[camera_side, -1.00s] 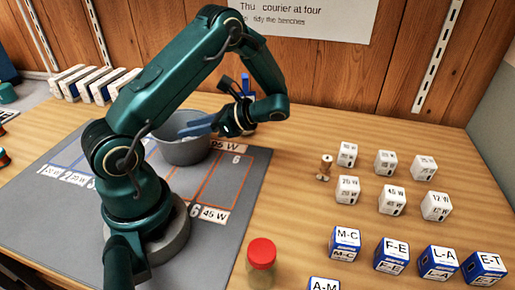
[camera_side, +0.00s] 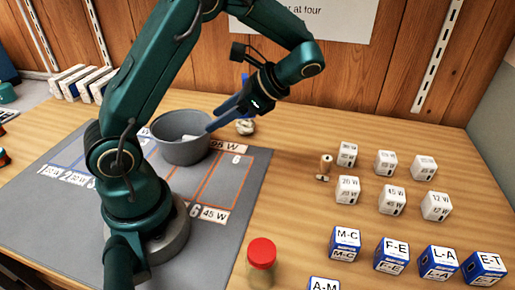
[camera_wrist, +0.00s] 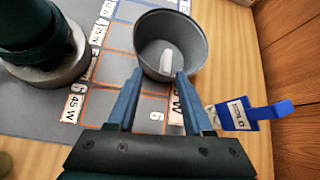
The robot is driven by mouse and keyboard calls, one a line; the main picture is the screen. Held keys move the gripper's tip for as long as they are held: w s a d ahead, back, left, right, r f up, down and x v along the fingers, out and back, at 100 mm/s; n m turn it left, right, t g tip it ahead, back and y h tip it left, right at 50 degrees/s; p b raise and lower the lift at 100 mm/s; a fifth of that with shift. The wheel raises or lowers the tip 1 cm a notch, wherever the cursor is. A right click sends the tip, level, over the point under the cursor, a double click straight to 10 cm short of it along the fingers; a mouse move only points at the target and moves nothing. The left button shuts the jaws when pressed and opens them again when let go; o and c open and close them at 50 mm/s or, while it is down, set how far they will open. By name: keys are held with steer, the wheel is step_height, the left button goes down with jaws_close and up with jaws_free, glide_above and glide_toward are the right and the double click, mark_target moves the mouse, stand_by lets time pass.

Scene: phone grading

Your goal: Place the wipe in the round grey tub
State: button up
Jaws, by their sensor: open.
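The round grey tub (camera_side: 178,154) stands on the grey mat behind my arm. In the wrist view the tub (camera_wrist: 196,30) is just beyond my fingertips. A pale, narrow piece that looks like the wipe (camera_wrist: 167,60) lies inside on the tub's floor. It shows partly over the rim in the side view (camera_side: 188,137). My gripper (camera_side: 210,127) has its blue fingers tilted down toward the tub's right rim. In the wrist view my gripper (camera_wrist: 158,78) is open, with nothing between the fingers.
White boxes (camera_side: 393,200) and blue-and-white boxes (camera_side: 438,262) fill the right. A red-lidded jar (camera_side: 261,262) stands in front. The bench between is clear.

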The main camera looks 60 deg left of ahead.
steer(key=s+d+r+n+t+h, duration=0.2)
steer(key=d+n+t+h, duration=0.1)
steer(key=d+t, duration=0.3)
steer(key=s+d+r+n+t+h, duration=0.2)
steer(key=d+n+t+h, duration=0.2)
steer(key=d+t, duration=0.2)
steer(key=shift+d+r, duration=0.35)
steer(key=shift+d, duration=0.65)
